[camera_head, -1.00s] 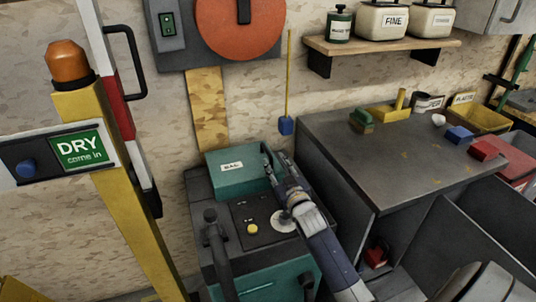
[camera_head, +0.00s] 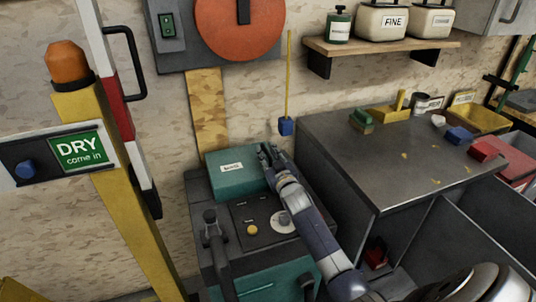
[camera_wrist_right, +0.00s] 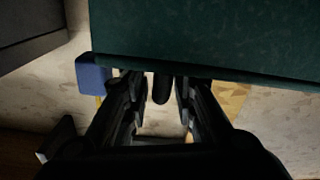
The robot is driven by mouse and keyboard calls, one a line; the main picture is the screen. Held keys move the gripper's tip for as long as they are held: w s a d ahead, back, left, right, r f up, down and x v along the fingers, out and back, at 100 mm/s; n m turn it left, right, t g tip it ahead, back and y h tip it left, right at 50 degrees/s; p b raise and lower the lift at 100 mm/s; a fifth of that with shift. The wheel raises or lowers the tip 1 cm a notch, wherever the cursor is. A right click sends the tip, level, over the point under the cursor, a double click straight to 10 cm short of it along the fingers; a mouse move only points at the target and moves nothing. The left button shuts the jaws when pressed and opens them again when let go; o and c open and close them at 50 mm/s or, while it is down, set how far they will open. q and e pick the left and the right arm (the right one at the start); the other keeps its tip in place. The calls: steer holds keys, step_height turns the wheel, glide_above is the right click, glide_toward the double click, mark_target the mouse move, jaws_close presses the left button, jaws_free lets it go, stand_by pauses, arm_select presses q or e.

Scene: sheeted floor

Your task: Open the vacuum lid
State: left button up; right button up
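The vacuum is the dark grey and teal machine (camera_head: 228,215) at the lower middle of the head view. A teal lid-like box (camera_head: 240,182) with a small white label sits on its top at the back. My right gripper (camera_head: 267,151) is at the box's upper right edge. In the wrist view, a dark green panel (camera_wrist_right: 225,35) lies just past the fingertips. The fingers of my right gripper (camera_wrist_right: 160,82) stand apart there, with a short dark rod-like part between them. I cannot tell whether they touch it. My left gripper is not in view.
A dark lever (camera_head: 213,232), a yellow button (camera_head: 252,229) and a pale dial (camera_head: 282,222) are on the vacuum's top. A grey workbench (camera_head: 365,165) stands close on the right. A yellow post (camera_head: 140,220) stands on the left. A blue-ended yellow stick (camera_head: 286,126) hangs behind.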

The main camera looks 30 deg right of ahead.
jaws_close()
